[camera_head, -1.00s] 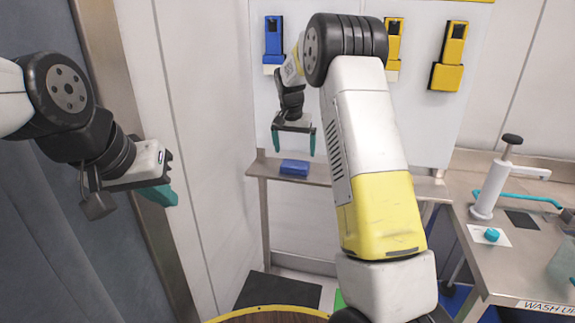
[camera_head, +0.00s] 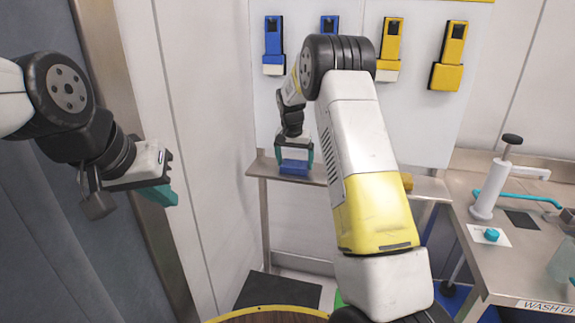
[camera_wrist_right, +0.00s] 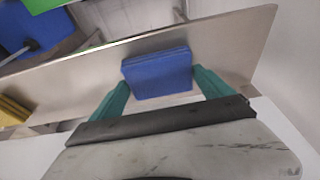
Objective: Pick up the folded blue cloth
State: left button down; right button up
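The folded blue cloth (camera_head: 294,168) lies on the narrow steel shelf (camera_head: 258,168) against the back wall. In the right wrist view the blue cloth (camera_wrist_right: 158,72) sits between the two teal fingers. My right gripper (camera_head: 294,162) is directly over the cloth, pointing down, with a finger on either side of it. In the right wrist view the right gripper (camera_wrist_right: 160,92) is open, with a small gap beside the cloth's left edge. Whether the right finger touches it I cannot tell. My left gripper (camera_head: 160,194) is at the left, away from the shelf; its fingers show edge-on.
Blue and yellow wall holders (camera_head: 273,45) hang on the white panel above the shelf. A yellow item (camera_head: 407,181) lies farther right on the shelf, partly behind my right arm. A steel counter (camera_head: 520,262) with a white pump dispenser (camera_head: 489,192) stands at the right.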

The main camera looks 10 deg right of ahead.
aim_at(296, 163)
jog(key=shift+r, duration=0.45)
jog(key=v, duration=0.3)
jog(key=shift+w+d, duration=0.15)
jog(key=shift+w, duration=0.1)
jog(key=s+d+r, duration=0.1)
jog(key=s+d, duration=0.1)
jog(key=s, duration=1.3)
jog(key=shift+s, duration=0.3)
jog(key=shift+r, duration=0.1)
